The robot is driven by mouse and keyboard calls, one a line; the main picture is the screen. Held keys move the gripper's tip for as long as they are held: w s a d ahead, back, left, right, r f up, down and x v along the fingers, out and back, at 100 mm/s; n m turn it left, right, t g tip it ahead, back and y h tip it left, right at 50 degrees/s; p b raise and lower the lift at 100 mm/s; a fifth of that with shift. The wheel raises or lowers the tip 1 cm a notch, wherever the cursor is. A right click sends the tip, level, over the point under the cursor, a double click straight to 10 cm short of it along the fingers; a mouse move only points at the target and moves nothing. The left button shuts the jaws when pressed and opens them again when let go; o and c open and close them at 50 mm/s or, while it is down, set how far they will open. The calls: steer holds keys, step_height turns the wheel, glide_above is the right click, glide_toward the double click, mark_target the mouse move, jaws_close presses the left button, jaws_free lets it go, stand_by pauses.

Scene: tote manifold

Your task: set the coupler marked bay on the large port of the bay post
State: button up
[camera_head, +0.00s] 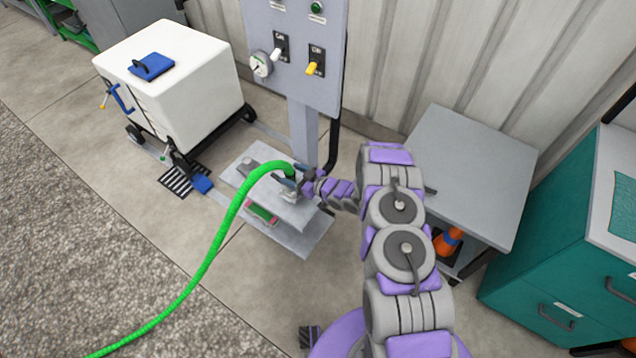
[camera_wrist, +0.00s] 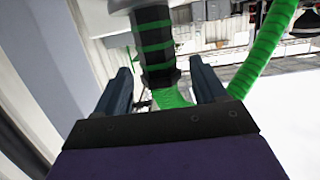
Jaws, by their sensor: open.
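A green hose (camera_head: 215,235) runs up from the floor and arches over to my gripper (camera_head: 294,184) beside the grey post (camera_head: 304,135). In the wrist view a dark coupler with green bands (camera_wrist: 155,48) stands between and just beyond the two fingers of my gripper (camera_wrist: 160,66). The fingers are apart, with a visible gap on both sides of the coupler. The hose (camera_wrist: 270,45) also shows at right there. No marking on the coupler can be read. Whether it sits on a port is hidden; no large port can be made out.
A grey stepped stand (camera_head: 290,235) is below my gripper. A panel with switches (camera_head: 295,50) tops the post. A white wheeled cart (camera_head: 195,85) stands left. A grey table (camera_head: 470,170) and teal cabinet (camera_head: 545,260) stand right. The floor at front left is clear except for the hose.

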steer(key=p+v, duration=0.3)
steer(key=v, duration=1.1)
steer(key=shift+d, duration=0.2)
steer(key=shift+s, duration=0.15)
